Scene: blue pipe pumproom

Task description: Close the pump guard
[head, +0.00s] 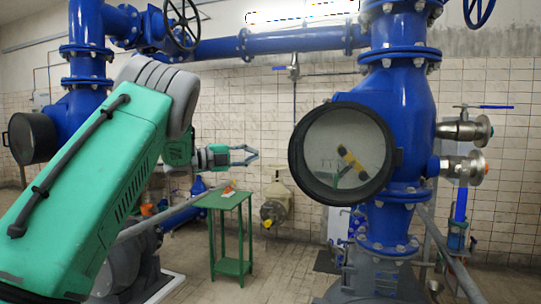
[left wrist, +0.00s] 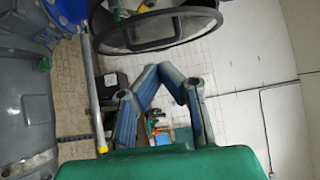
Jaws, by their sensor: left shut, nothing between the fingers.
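The pump guard (head: 325,140) is a round cover with a thick black rim and a pale window, at the front of the blue pump body (head: 408,110) in the head view. A hinge-like fitting shows at its right edge. I cannot tell how far the guard stands from its seat. My left gripper (head: 254,155) is to the left of the guard, apart from it, shut and empty. In the left wrist view the guard's dark rim (left wrist: 165,44) crosses the top, beyond the gripper fingers (left wrist: 163,75). My right gripper is not in view.
A green table (head: 228,200) with small orange items stands below my left gripper. A valve handwheel (head: 182,25) and blue pipes (head: 280,43) run overhead. Side valves (head: 463,128) stick out right of the pump. Open floor shows around the table.

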